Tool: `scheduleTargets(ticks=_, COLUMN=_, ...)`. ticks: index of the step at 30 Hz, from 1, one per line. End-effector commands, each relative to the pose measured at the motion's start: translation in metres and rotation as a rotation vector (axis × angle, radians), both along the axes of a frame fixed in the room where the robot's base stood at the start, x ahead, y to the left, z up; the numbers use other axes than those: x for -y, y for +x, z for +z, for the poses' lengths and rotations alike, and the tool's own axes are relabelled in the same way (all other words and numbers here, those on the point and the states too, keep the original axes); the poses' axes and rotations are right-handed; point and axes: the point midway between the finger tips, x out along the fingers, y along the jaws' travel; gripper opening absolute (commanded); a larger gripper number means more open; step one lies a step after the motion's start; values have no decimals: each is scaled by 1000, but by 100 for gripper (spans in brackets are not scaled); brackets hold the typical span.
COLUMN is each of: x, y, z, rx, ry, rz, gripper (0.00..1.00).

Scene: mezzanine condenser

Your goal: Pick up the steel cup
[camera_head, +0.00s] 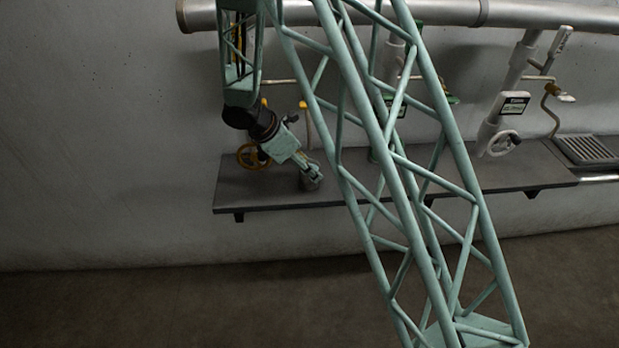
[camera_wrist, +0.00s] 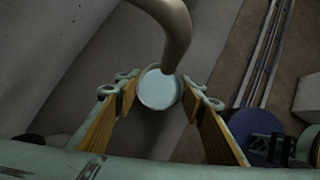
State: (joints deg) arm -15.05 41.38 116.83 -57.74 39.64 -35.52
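The steel cup (camera_head: 311,183) is a small grey cup that appears to stand on the dark shelf, below my gripper (camera_head: 308,170). In the wrist view I look down onto the round, pale mouth of the cup (camera_wrist: 159,90). My gripper (camera_wrist: 160,84) is open, with one yellow-padded finger on each side of the cup near its rim. I cannot tell whether the pads touch it. The lower part of the cup is hidden in the wrist view.
A curved tube (camera_wrist: 172,28) crosses the top of the wrist view, close over the cup. On the dark shelf (camera_head: 260,196), a yellow handwheel (camera_head: 247,156) is left of my gripper. Valves and a grate (camera_head: 587,149) are to the right. The shelf's left front is clear.

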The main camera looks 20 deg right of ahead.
Motion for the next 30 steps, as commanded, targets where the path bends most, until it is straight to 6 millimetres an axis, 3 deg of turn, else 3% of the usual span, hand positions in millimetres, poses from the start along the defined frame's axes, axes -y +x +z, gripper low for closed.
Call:
scheduleTargets(ticks=6, x=0, y=0, z=0, rx=0, ry=0, rz=0, gripper=19)
scheduleTargets(ticks=30, x=0, y=0, z=7, rx=0, ry=0, rz=0, gripper=19)
